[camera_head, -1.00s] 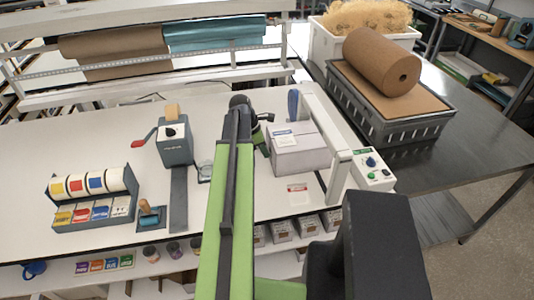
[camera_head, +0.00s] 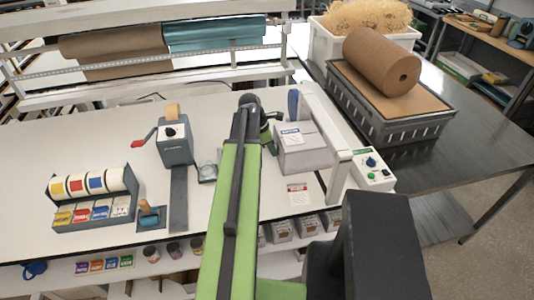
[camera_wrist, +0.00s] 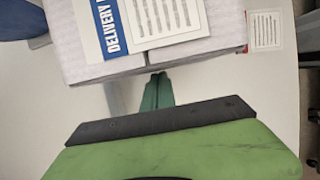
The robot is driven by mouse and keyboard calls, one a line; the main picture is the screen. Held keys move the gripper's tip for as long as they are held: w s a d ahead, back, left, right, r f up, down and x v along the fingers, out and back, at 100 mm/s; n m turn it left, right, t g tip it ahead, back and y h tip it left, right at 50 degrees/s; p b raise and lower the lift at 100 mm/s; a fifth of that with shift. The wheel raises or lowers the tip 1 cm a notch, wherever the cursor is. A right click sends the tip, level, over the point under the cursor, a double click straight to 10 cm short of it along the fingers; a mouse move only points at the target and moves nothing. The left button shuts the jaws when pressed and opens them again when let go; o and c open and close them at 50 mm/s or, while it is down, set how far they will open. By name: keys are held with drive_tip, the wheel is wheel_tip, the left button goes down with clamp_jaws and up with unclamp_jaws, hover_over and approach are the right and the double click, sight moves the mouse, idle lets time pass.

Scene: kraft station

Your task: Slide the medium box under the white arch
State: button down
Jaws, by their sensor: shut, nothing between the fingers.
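The medium box (camera_head: 303,158) is pale lilac-white with a delivery label on top. It sits on the white table, with its right side close against the white arch (camera_head: 322,118). I cannot tell how far it reaches under the arch. In the wrist view the box (camera_wrist: 230,32) fills the top, with its blue and white label. My gripper (camera_head: 268,134) is at the box's left side, partly hidden behind my arm. In the wrist view my gripper (camera_wrist: 157,78) is shut and empty, its green fingertips at the box's near side, touching or nearly so.
A control box (camera_head: 372,170) with buttons stands at the arch's near foot. A printed card (camera_head: 297,193) lies in front of the box. A tape dispenser (camera_head: 174,142) and a label holder (camera_head: 92,197) stand to the left. A grey crate (camera_head: 400,128) is beyond the arch.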

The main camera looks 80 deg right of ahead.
drive_tip(key=shift+s, duration=0.1)
drive_tip(key=shift+s+d, duration=0.4)
drive_tip(key=shift+s, duration=0.35)
drive_tip(key=shift+w+a, duration=0.2)
drive_tip(key=shift+w, duration=0.3)
drive_tip(key=shift+w+a, duration=0.2)
drive_tip(key=shift+w, duration=0.3)
drive_tip(key=s+d+p+v, duration=0.1)
drive_tip(key=p+v, duration=0.9)
drive_tip(key=shift+s+a+r, duration=0.2)
drive_tip(key=shift+a+r, duration=0.05)
drive_tip(key=shift+r, duration=0.1)
